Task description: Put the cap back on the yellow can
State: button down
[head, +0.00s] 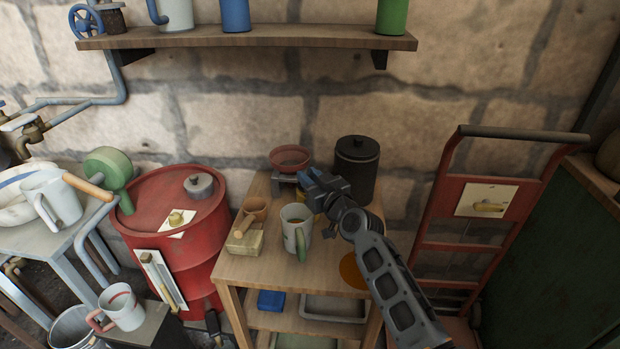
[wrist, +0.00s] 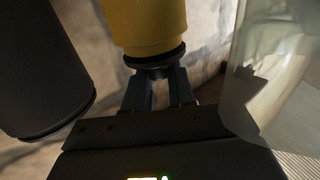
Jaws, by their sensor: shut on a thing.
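The yellow can (wrist: 145,22) fills the top middle of the wrist view, with a dark ring at its end facing my gripper. My gripper (wrist: 159,88) is shut on a dark piece, the cap (wrist: 155,66), which lines up with that end of the can. The cap looks to be against the can or very close; I cannot tell if it is seated. In the head view my gripper (head: 318,187) is over the back of the small wooden table (head: 250,270) and hides most of the can and the cap.
A black lidded canister (head: 357,168) stands right behind my gripper; it shows at left in the wrist view (wrist: 35,70). A grey mug (head: 296,226) stands in front. A red bowl (head: 289,157) is behind left, and a wooden scoop (head: 250,216) lies left.

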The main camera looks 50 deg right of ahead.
jog(key=shift+f, duration=0.1)
jog(key=c, duration=0.9)
grip_release()
jog(key=shift+o, duration=0.2)
jog(key=shift+s, duration=0.1)
jog(key=shift+s+a, duration=0.15)
jog(key=shift+s, duration=0.15)
jog(key=b+v, duration=0.1)
jog(key=v, duration=0.6)
